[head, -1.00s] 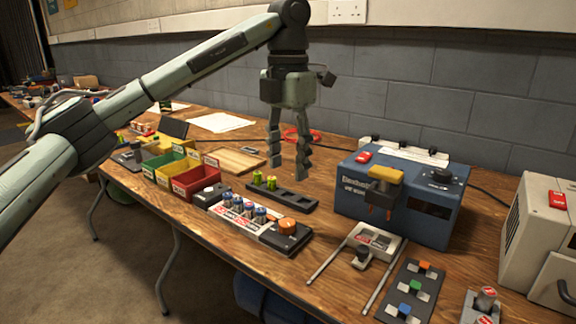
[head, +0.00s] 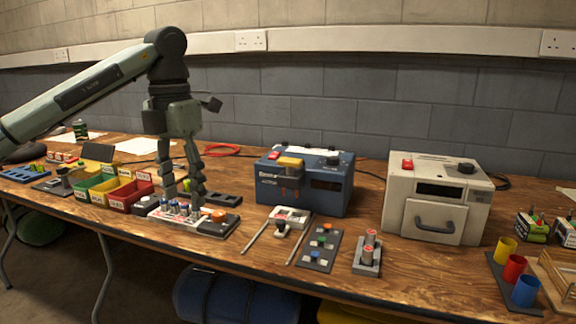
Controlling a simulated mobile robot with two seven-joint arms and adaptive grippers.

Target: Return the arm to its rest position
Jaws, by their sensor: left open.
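My left arm comes in from the left, and its gripper (head: 185,198) hangs pointing down with the two fingers apart and nothing between them. In the picture the fingers overlap the battery holder (head: 218,226), a dark and white block with several blue-and-white batteries and an orange round knob. I cannot tell the height of the fingertips above it. A dark slotted tray (head: 224,198) lies behind, partly hidden by the fingers. My right gripper is not in view.
Red, yellow and green bins (head: 130,194) stand left of the gripper. A blue charger box (head: 305,184) and a white oven-like box (head: 436,200) stand to the right. Coloured cups (head: 514,267) sit at the right front. A grey block wall (head: 330,110) closes the back.

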